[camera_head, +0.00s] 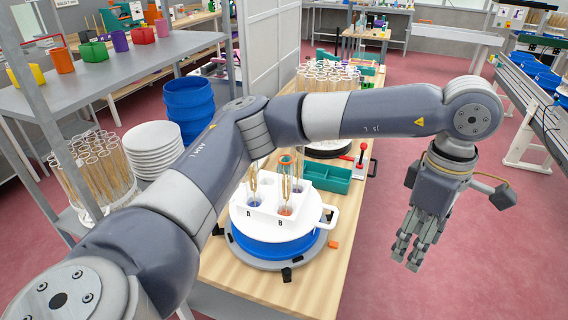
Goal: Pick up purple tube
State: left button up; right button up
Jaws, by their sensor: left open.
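A white rack (268,208) on a round white-topped blue stand holds clear tubes with wheat ears. The tube at the mark A (253,190) has a blue-purple bottom; the tube at B (286,190) has an orange-red bottom and a teal-orange top. I cannot tell for sure which is the purple tube. A purple pot (120,41) also stands on the grey shelf at the upper left. My left gripper (406,256) is open and empty, pointing down over the red floor to the right of the wooden table, well apart from the rack. My right gripper is not in view.
My left arm crosses above the table and hides part of it. Behind the rack are a green tray (326,178), a red-topped lever (361,155) and many tubes (328,78). White plates (154,150) and blue buckets (189,108) stand left. Floor on the right is clear.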

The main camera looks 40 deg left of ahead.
aim_at(297, 151)
jog(key=i+j, duration=0.1)
jog(key=j, duration=0.3)
jog(key=i+j, duration=0.1)
jog(key=j, duration=0.3)
jog(key=i+j, duration=0.1)
jog(key=j, duration=0.3)
jog(key=i+j, duration=0.1)
jog(key=j, duration=0.25)
jog(key=i+j, duration=0.1)
jog(key=j, duration=0.3)
